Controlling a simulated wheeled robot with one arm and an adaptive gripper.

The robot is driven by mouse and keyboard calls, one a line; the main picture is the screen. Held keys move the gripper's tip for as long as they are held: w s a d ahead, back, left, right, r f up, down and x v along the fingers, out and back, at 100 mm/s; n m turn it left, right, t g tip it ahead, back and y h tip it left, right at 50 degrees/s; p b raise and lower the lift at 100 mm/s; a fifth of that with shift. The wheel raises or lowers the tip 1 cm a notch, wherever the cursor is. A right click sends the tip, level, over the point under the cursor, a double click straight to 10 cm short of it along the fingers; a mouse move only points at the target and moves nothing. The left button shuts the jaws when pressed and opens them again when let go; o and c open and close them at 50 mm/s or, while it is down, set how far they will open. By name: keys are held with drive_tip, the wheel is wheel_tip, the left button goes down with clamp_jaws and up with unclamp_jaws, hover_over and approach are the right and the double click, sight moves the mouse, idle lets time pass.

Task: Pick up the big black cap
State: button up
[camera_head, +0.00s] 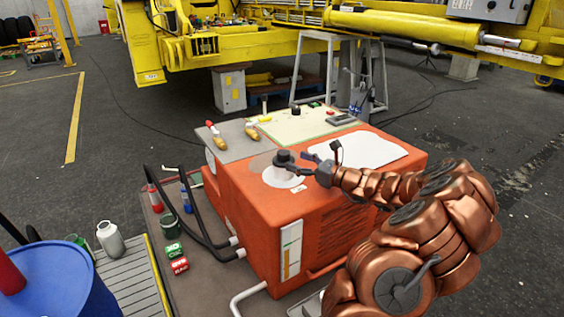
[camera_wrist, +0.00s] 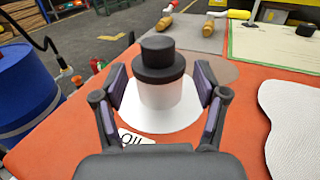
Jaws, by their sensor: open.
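The big black cap (camera_wrist: 160,60) sits on top of a white cylindrical neck (camera_wrist: 162,95), which rises from a white round patch on the orange machine. In the head view the cap (camera_head: 285,157) is at the top left of the orange box. My gripper (camera_wrist: 163,88) is open, with one finger on each side of the white neck just below the cap. A gap shows between each finger and the neck, so I see no contact. In the head view my gripper (camera_head: 297,171) reaches in from the right, and its fingers partly hide the neck.
The orange machine (camera_head: 325,235) has a white sheet on its top at right. Behind is a table (camera_head: 315,122) with a small black item (camera_head: 295,109) and wooden-handled tools (camera_head: 219,139). A blue barrel (camera_head: 65,285), bottles and black hoses stand at left.

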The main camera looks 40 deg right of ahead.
sight(289, 155)
drive_tip(key=shift+r+x, duration=0.25)
drive_tip(key=shift+x, duration=1.2)
drive_tip(key=shift+r+x, duration=0.2)
drive_tip(key=shift+x, duration=1.25)
drive_tip(key=shift+s+a, duration=0.1)
drive_tip(key=shift+c, duration=0.3)
drive_tip(key=c, duration=1.3)
drive_tip(key=shift+r, duration=0.1)
